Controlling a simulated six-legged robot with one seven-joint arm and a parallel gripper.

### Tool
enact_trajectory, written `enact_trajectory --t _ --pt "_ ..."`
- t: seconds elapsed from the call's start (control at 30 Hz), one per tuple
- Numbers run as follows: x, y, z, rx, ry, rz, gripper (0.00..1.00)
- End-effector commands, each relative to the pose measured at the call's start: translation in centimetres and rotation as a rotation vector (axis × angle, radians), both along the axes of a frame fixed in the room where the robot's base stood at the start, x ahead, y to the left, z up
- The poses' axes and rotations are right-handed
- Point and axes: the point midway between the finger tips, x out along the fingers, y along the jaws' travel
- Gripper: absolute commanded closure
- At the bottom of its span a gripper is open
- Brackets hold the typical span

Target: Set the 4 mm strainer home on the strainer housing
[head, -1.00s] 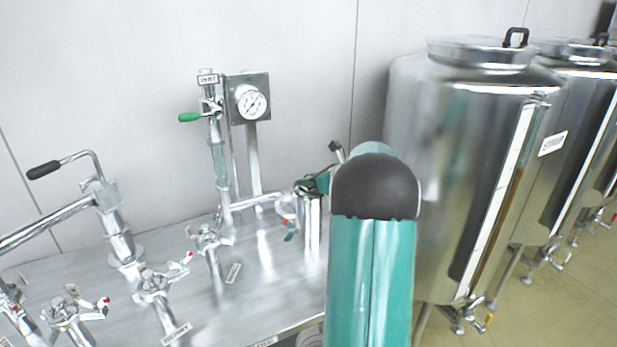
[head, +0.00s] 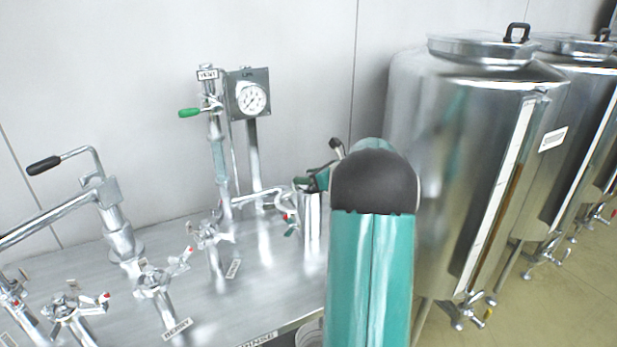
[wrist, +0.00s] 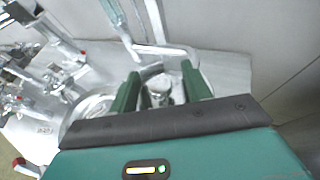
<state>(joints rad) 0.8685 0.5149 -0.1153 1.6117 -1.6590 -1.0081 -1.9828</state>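The strainer housing (head: 312,224) looks to be the upright shiny cylinder at the table's right part, left of my arm in the head view. My gripper (head: 314,180) is at its top, partly hidden by my own arm. In the wrist view my gripper (wrist: 160,70) has its two green fingers spread apart. A small round metal piece (wrist: 160,93) shows between them, with a gap on each side. A curved metal rim lies behind it. I cannot tell for sure whether this piece is the 4 mm strainer or part of the housing, nor how it is seated.
A bent pipe (head: 258,196) runs close beside the housing to the gauge stand (head: 250,98). Several valves with red-tipped handles stand on the steel table (head: 215,318) to the left. A large tank (head: 470,180) is close on the right.

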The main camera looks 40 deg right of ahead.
Motion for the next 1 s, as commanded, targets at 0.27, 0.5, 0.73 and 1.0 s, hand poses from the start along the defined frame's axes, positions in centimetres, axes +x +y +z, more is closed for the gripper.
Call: enact_trajectory --t 0.27,0.5,0.73,1.0 --pt "-0.3 0.0 -0.1 0.001 0.003 -0.001 0.52" --pt "-3.3 -0.5 1.3 0.0 0.002 -0.004 0.52" --pt "-8.0 -1.1 3.4 0.001 0.0 -0.004 0.52" --pt "-12.0 -1.6 5.1 0.0 0.001 -0.002 0.52"
